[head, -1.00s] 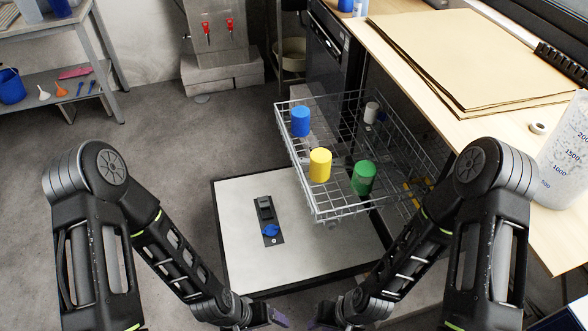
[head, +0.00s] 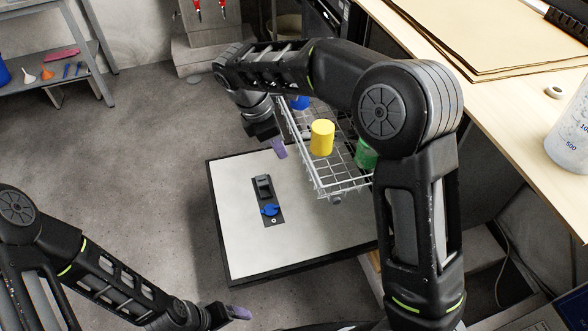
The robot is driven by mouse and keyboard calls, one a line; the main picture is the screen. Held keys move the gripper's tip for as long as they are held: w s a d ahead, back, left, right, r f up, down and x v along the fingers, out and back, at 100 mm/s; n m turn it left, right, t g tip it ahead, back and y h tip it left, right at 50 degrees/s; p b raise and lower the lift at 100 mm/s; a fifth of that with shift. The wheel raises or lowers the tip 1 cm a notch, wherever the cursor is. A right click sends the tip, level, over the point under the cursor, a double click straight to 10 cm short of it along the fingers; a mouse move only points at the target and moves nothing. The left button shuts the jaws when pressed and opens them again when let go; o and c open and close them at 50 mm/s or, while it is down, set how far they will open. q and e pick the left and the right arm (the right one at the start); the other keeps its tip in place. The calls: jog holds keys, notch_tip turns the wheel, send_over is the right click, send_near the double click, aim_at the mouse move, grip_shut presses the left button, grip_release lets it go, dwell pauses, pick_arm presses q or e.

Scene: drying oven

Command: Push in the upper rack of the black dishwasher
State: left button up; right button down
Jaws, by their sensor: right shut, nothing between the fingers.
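The upper rack (head: 343,185) of the dishwasher is a wire basket, pulled out above the open dishwasher door (head: 305,235). A yellow cup (head: 322,137), a green cup (head: 365,156) and a partly hidden blue cup (head: 300,103) stand in it. My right arm crosses over the rack and hides much of its back and right side. My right gripper (head: 279,149), with purple fingertips, is shut and empty, beside the left side of the rack. My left gripper (head: 238,312) is low in front of the door; its jaw opening cannot be made out.
A wooden countertop (head: 500,110) with brown sheets (head: 470,40) and a beaker (head: 568,140) lies on the right. A shelf table (head: 55,75) stands at the upper left. The grey floor (head: 130,170) left of the door is clear.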

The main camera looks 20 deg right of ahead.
jog(key=shift+s+f, duration=0.1)
jog(key=shift+f, duration=0.05)
jog(key=d+f, duration=0.7)
jog(key=f, duration=0.3)
dwell(0.4)
jog(key=shift+s+d, duration=0.1)
jog(key=d+p, duration=0.4)
jog(key=d, duration=2.8)
jog(key=shift+s+d, duration=0.2)
jog(key=shift+s, duration=0.2)
jog(key=shift+w+a+p, duration=0.1)
jog(key=shift+a+p, duration=0.05)
jog(key=shift+p, duration=0.15)
